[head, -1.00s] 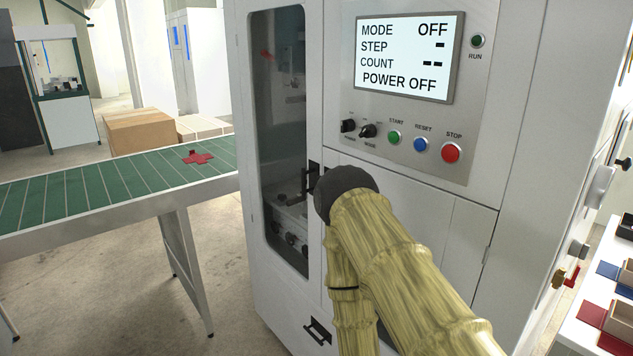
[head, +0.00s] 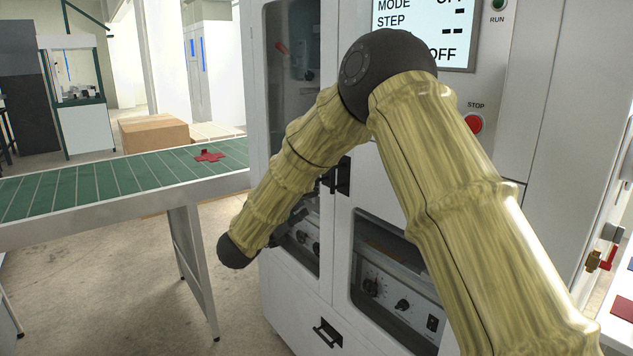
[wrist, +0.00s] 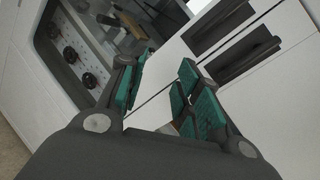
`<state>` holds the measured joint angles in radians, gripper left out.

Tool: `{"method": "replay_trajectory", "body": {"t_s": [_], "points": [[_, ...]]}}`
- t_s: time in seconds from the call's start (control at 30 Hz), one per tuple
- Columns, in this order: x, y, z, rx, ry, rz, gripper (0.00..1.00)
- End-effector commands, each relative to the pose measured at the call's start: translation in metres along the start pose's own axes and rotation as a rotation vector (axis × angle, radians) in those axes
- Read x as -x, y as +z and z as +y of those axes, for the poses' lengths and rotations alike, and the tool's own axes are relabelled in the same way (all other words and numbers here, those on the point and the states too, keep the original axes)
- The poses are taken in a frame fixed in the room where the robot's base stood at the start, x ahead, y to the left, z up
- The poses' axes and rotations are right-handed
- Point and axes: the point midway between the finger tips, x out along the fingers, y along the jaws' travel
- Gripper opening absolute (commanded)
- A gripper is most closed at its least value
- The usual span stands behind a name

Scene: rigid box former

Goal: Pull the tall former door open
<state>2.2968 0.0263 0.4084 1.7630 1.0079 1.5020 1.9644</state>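The tall former door (head: 278,170) is the narrow white door with a long window on the machine's left front; it looks closed. Black handles (head: 341,176) show at its right edge, partly behind my forearm. In the wrist view two black bar handles (wrist: 247,52) lie side by side across a door seam, beyond my fingertips to the upper right. My gripper (wrist: 160,88) is open, with green pads apart and no handle between them. A window with several dark knobs (wrist: 72,55) is left of my fingers.
A green conveyor (head: 110,185) with a red cross-shaped blank (head: 209,156) stands left of the machine. A lower window (head: 385,285) and a lower black handle (head: 327,333) are on the machine front. Bare floor lies at front left. A red stop button (head: 474,123) is at right.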

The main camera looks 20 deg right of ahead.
Motion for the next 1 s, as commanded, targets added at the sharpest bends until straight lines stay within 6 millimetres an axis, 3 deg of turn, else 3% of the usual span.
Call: {"method": "replay_trajectory", "body": {"t_s": [0.1, 0.3, 0.57, 1.0], "points": [[0.003, 0.044, -0.022, -0.257, -0.099, 0.006, 0.33], [0.009, 0.081, -0.045, -0.49, -0.188, 0.011, 0.33], [-0.006, 0.087, -0.053, -0.53, -0.204, 0.011, 0.33], [-0.073, 0.082, -0.066, -0.526, -0.203, 0.012, 0.33]]}}
